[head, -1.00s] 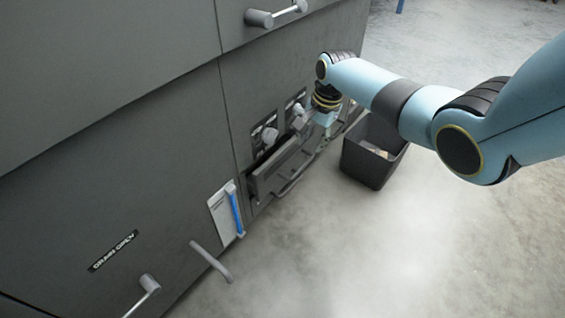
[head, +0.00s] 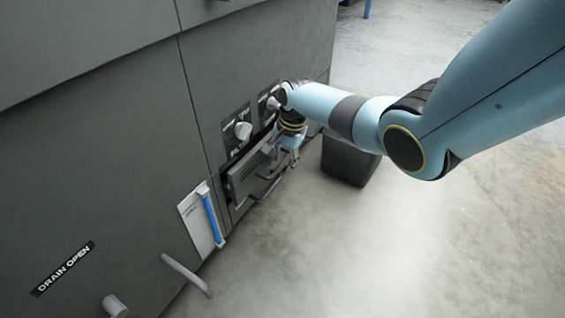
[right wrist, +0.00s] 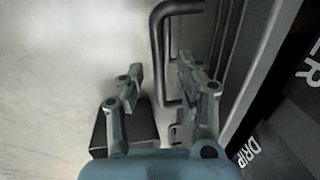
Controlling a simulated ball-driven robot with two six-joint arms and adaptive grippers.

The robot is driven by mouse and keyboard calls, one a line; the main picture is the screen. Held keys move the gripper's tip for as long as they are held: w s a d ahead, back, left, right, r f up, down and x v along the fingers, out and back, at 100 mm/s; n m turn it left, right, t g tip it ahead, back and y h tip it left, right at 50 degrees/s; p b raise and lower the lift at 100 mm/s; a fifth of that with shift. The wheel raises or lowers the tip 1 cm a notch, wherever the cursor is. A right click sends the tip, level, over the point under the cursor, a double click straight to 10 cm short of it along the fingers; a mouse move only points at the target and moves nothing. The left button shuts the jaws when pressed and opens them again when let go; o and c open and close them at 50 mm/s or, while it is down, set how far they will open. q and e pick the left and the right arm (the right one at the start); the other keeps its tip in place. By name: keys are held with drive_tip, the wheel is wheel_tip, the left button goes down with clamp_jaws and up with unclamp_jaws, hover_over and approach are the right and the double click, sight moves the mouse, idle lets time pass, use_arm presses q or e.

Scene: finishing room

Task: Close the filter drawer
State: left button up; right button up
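The filter drawer (head: 248,172) is a dark grey box low in the machine's front. It stands out a little from the panel, with a dark bar handle (head: 262,190) along its front. My right gripper (head: 286,158) is at the drawer's far end, close to the handle. Contact cannot be told. My left gripper is not in view.
A black bin (head: 348,163) stands on the floor behind my right forearm. White knobs (head: 243,130) sit above the drawer. The concrete floor at right is clear.

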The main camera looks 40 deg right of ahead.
clamp_jaws()
idle(0.3)
drive_tip(key=shift+w, duration=0.1)
